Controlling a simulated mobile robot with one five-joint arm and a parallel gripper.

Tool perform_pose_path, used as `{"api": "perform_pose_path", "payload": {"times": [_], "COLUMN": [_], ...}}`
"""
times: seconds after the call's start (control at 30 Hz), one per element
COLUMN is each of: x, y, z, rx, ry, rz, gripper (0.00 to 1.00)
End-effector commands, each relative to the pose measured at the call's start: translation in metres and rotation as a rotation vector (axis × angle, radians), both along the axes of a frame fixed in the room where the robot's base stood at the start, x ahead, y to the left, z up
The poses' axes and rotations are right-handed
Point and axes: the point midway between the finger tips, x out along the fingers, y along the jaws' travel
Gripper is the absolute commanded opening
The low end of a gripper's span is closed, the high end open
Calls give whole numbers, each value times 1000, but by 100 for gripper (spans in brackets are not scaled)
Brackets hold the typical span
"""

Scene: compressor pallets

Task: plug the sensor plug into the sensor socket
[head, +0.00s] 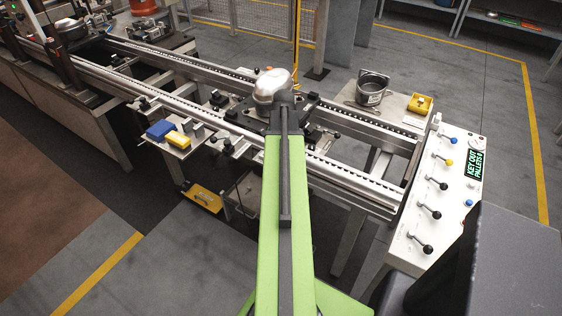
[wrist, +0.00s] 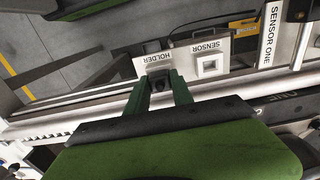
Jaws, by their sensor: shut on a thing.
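In the wrist view, my gripper (wrist: 159,77) has its two green fingers closed on the dark sensor plug (wrist: 158,73). The plug is at the white plate marked HOLDER (wrist: 150,59), mostly hidden between the fingers; I cannot tell whether it is seated there or clear of it. In the head view my green arm covers the gripper, the plug and the socket.
A metal rail (wrist: 60,127) runs beside the plates, and a SENSOR ONE label (wrist: 270,35) stands at the right. In the head view a compressor (head: 272,86) sits on the conveyor by my arm's end. A lever panel (head: 440,195) stands right; a pot (head: 372,90) stands behind.

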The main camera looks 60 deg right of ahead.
Motion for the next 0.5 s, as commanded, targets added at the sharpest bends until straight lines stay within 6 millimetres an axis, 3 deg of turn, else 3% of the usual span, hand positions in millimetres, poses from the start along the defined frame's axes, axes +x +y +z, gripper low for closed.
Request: {"api": "perform_pose_path", "payload": {"times": [0.5], "x": [0], "y": [0], "z": [19], "rx": [0], "ry": [0], "rz": [0], "gripper": [0]}}
